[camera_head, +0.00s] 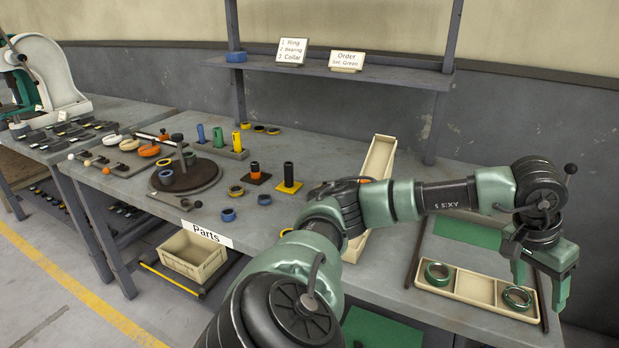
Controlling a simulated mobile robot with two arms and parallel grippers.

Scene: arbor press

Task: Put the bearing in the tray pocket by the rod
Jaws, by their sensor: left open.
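A cream tray (477,303) with three pockets lies at the right end of the bench. A green ring-shaped part (437,273) sits in its left pocket, and another green ring-shaped part (517,298) sits in its right pocket. The middle pocket is empty. I cannot tell for sure which of them is the bearing. A thin dark rod (543,308) lies along the tray's right end, and another (415,254) along its left end. My left gripper (540,287) is open over the tray's right end, its fingers pointing down. My right gripper is out of view.
A long cream tray (378,160) stands behind my left arm, which hides part of it. Yellow, orange and blue rings and posts crowd the bench's left half. A green mat (467,233) lies behind the pocket tray. A shelf (340,72) with signs hangs at the back.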

